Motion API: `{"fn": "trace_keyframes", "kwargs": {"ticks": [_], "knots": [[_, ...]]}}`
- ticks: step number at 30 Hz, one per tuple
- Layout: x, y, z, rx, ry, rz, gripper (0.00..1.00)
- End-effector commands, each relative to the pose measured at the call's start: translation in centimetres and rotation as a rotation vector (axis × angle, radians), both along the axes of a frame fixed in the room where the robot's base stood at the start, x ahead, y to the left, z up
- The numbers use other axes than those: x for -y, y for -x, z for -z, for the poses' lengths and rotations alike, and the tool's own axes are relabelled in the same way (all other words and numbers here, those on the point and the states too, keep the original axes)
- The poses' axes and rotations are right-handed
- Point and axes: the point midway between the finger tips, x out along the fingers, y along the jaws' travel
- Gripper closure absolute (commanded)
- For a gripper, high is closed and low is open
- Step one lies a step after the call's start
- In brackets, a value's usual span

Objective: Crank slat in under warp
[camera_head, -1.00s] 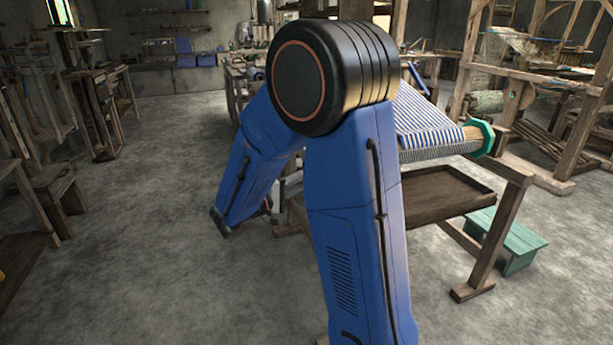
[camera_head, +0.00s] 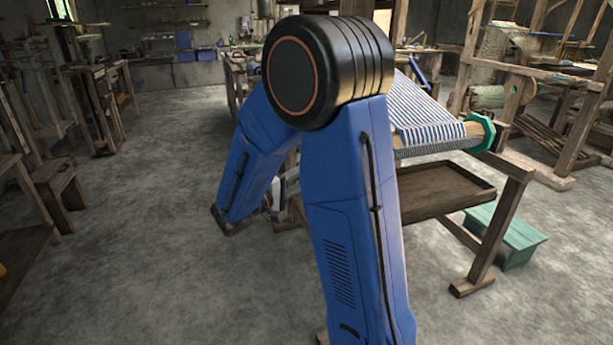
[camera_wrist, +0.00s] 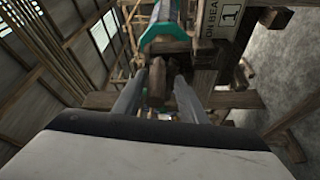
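The striped blue-and-white cloth or warp (camera_head: 425,108) runs down to a front beam with a green octagonal end piece (camera_head: 482,132). I cannot make out a slat on it. A green end piece (camera_wrist: 166,32) also shows at the top of the wrist view. My gripper (camera_wrist: 160,72) points towards it. The two grey fingers stand apart, with a brown wooden peg-like piece (camera_wrist: 157,85) between them. I cannot tell whether they press on it. In the head view my own arm hides the gripper and the beam's left part.
A brown wooden tray (camera_head: 440,190) lies below the cloth. A wooden loom leg (camera_head: 490,235) and a green stool (camera_head: 507,237) stand at the right. The grey floor at left is open.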

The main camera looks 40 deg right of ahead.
Motion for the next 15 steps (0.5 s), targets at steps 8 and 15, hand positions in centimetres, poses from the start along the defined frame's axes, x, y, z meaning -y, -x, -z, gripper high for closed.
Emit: {"fn": "trace_keyframes", "kwargs": {"ticks": [8,15], "knots": [[0.0,0.1,-0.1,0.002,0.002,0.001,0.61],[-1.5,0.1,0.0,0.002,0.002,-0.002,0.61]]}}
